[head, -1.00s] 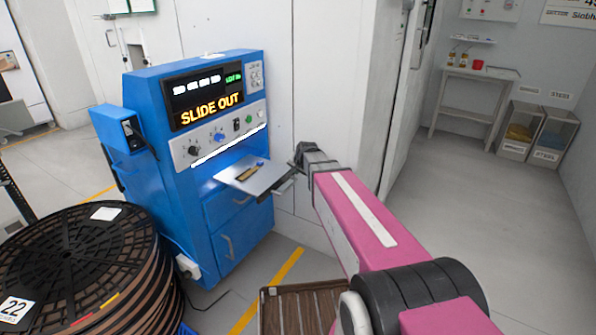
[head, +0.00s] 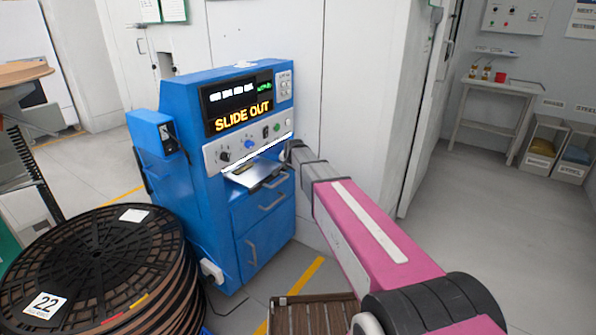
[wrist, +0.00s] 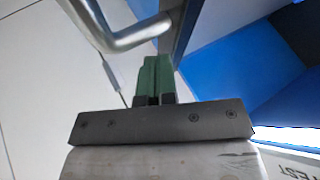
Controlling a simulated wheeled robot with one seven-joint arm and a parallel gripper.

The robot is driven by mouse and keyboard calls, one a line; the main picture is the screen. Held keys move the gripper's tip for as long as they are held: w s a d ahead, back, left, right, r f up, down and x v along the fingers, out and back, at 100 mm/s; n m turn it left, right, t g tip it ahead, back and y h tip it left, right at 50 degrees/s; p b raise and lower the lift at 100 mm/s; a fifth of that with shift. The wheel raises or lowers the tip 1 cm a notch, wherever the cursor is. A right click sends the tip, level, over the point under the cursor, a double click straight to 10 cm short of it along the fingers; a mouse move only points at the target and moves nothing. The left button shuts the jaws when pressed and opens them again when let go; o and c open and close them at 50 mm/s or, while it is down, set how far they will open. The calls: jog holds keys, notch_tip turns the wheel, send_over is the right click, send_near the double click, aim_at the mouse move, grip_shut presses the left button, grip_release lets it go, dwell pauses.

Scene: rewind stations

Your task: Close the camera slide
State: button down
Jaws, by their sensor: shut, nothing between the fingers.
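The camera slide (head: 252,173) is a flat grey tray sticking out of the blue machine's front (head: 230,150), below a bright slot. The display (head: 243,108) above it reads "SLIDE OUT". My gripper (head: 287,156) is at the slide's right front side, mostly hidden by its own wrist. In the wrist view, its green fingers (wrist: 153,72) are shut together with nothing between them. Their tips are close to a bent metal handle (wrist: 130,35) and the slide's grey edge (wrist: 180,35). I cannot tell whether they touch.
Stacked black reels (head: 95,255) stand at the left front of the machine. A brown slatted crate (head: 312,315) sits on the floor below my arm. A white wall is just right of the machine. The floor at right is free, with a side table (head: 497,115) and bins (head: 545,150) behind.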

jog(key=shift+w+a, duration=1.3)
jog(key=shift+a, duration=0.4)
jog(key=shift+s+d, duration=0.25)
jog(key=shift+d, duration=0.15)
jog(key=s+d+r, duration=0.4)
jog(key=s+r, duration=0.4)
jog(key=s+d+f+n+g, duration=0.2)
jog(key=s+d+f, duration=0.3)
jog(key=s, duration=0.5)
jog(key=s+d+f+n+g+h, duration=0.1)
jog(key=s+d+f, duration=0.4)
jog(key=s, duration=0.6)
jog(key=s+d+f+n+g, duration=0.3)
jog(key=s+d+f+g, duration=0.1)
jog(key=s, duration=0.7)
notch_tip(320, 180, down, 3)
jog(key=shift+s+d+r+h, duration=0.2)
jog(key=shift+d+h, duration=0.1)
jog(key=shift+d, duration=0.35)
